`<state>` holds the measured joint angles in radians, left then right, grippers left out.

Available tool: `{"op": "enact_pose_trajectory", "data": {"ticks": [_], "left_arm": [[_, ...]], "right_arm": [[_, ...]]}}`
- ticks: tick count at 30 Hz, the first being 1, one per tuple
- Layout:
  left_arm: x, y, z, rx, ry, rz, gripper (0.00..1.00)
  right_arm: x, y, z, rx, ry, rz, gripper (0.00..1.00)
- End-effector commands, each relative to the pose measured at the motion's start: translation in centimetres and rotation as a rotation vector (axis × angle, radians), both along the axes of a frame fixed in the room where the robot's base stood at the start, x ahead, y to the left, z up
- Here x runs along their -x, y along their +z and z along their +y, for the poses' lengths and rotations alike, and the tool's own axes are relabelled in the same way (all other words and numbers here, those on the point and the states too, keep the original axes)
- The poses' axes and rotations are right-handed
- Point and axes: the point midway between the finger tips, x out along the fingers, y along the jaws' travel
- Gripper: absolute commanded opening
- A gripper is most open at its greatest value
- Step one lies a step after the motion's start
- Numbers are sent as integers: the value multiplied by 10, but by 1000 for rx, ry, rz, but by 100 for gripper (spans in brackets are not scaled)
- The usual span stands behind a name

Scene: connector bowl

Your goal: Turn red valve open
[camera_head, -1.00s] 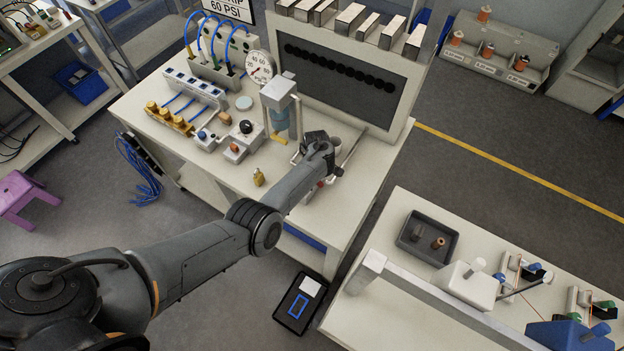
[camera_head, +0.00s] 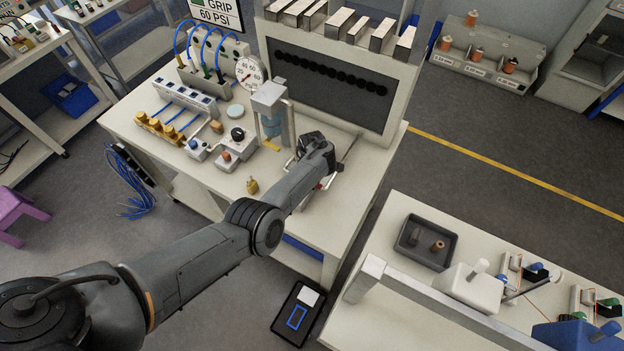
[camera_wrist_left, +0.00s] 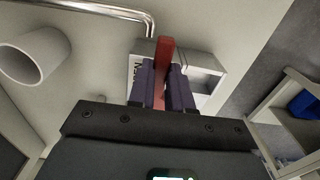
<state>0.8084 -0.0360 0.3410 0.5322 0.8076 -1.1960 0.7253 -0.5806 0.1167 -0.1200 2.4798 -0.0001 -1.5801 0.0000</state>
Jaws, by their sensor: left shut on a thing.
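The red valve handle (camera_wrist_left: 165,52) is a narrow red bar that stands up between the fingers of my left gripper (camera_wrist_left: 163,82) in the left wrist view. The gripper is shut on it, with one dark purple finger on each side. The bar sits in front of a pale valve block (camera_wrist_left: 203,58) with partly covered lettering. In the head view my left arm reaches over the front right of the workbench, and its wrist hides most of the valve. Only a small red spot (camera_head: 323,184) shows beside the wrist. My right gripper is not in view.
A bent metal pipe (camera_wrist_left: 95,9) and a white cylinder (camera_wrist_left: 35,55) are near the gripper. On the workbench (camera_head: 222,178) stand a pressure gauge (camera_head: 249,74), a filter unit (camera_head: 270,103) and a small brass fitting (camera_head: 252,185). A tall panel (camera_head: 330,85) stands behind.

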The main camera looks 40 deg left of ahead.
Motion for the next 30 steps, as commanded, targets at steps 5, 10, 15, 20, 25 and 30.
{"op": "enact_pose_trajectory", "data": {"ticks": [5, 10, 15, 20, 25, 30], "left_arm": [[1, -1, 1, -2, 3, 1, 36], [1, -1, 1, -1, 2, 0, 45], [0, 0, 0, -1, 1, 0, 45], [0, 9, 1, -3, 0, -1, 45], [-1, 34, 0, -1, 1, -3, 45], [-1, 64, 1, -3, 1, -3, 45]], "right_arm": [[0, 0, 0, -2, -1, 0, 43], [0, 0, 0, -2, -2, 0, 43], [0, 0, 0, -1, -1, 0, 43], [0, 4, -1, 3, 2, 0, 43], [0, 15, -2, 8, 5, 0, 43], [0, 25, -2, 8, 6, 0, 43]]}}
